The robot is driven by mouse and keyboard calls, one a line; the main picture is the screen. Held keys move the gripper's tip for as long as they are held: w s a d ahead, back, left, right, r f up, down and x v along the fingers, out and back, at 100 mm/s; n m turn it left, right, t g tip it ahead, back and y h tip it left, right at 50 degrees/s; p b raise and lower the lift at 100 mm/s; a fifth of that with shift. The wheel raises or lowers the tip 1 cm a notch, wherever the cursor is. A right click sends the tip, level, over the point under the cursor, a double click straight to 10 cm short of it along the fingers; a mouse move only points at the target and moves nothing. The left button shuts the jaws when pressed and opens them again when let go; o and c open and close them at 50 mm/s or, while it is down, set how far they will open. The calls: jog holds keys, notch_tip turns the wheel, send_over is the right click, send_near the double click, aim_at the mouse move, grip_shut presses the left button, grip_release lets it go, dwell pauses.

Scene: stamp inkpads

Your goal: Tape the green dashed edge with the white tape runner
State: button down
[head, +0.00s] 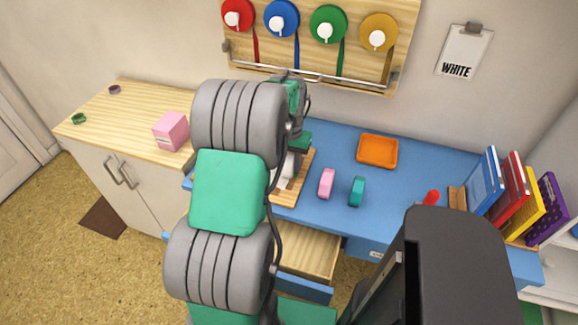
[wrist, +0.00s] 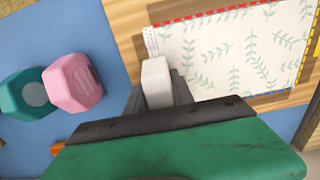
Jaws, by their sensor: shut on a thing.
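My gripper (wrist: 158,92) is shut on the white tape runner (wrist: 155,76) in the wrist view. The runner is over the left part of a leaf-patterned sheet (wrist: 245,50). A short pale dotted strip (wrist: 150,41) lies just beyond the runner's tip, beside the sheet's corner. The sheet shows a red dashed edge at the top, a yellow one at the right and part of a blue one at the lower right. I see no green dashed edge; the sheet's left side is partly hidden by the runner and gripper. In the head view my arm hides most of the wooden board (head: 301,178).
A pink runner (head: 326,183) and a teal runner (head: 356,191) stand right of the board on the blue desk (head: 405,185). An orange tray (head: 378,151) lies behind them. A drawer (head: 308,252) is open in front. Books (head: 505,190) stand at the right.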

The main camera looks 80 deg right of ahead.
jog(key=shift+s+d+p, duration=0.2)
jog(key=shift+d+p, duration=0.05)
jog(key=shift+d, duration=1.7)
jog(key=shift+s+d+p, duration=0.2)
jog(key=shift+d, duration=1.75)
notch_tip(320, 180, up, 7)
jog(key=p, duration=0.4)
jog(key=shift+w, duration=0.1)
